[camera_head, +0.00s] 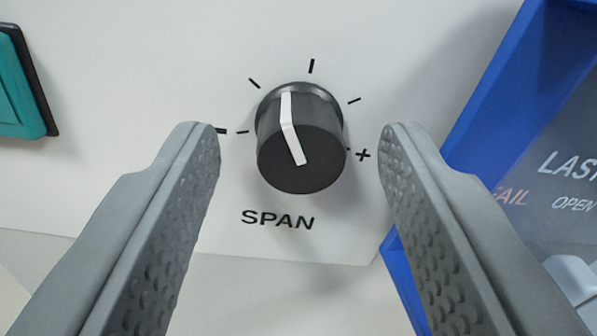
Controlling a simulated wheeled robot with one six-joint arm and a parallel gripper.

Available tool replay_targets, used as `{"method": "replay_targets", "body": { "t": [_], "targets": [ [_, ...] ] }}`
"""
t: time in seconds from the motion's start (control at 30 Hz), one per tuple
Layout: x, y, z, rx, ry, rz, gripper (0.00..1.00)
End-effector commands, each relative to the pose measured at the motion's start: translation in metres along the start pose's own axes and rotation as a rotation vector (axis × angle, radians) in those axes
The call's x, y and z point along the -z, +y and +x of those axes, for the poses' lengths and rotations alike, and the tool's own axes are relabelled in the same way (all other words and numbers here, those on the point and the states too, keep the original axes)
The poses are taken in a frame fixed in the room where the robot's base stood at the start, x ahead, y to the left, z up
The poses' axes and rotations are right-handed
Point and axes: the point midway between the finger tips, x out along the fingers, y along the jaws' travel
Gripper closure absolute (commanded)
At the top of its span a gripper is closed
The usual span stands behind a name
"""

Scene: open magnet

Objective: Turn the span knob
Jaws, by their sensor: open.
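The span knob (300,140) is a black round knob with a white pointer line, on a white panel (170,60). The pointer line runs from the knob's upper edge down across its face. Tick marks with a minus at the left and a plus at the right surround the knob. The word SPAN (278,220) is printed below it. My gripper (300,145) is open, with one grey finger to the left of the knob and one to the right. Gaps show between both fingertips and the knob, so neither appears to touch it.
A teal button (18,85) in a dark frame sits at the left edge. A blue frame (500,90) around a dark display with partly visible text stands close to the right finger. The panel's lower edge runs below the SPAN label.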

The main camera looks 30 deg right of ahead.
Motion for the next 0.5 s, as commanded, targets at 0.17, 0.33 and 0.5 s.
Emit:
{"method": "replay_targets", "body": {
  "t": [0.17, 0.33, 0.5],
  "targets": [
    [0.002, 0.000, -0.028, 0.000, 0.002, 0.000, 0.52],
    [0.001, 0.000, -0.055, 0.000, 0.001, 0.000, 0.52],
    [0.001, 0.000, -0.082, 0.000, 0.002, 0.000, 0.52]
  ]
}}
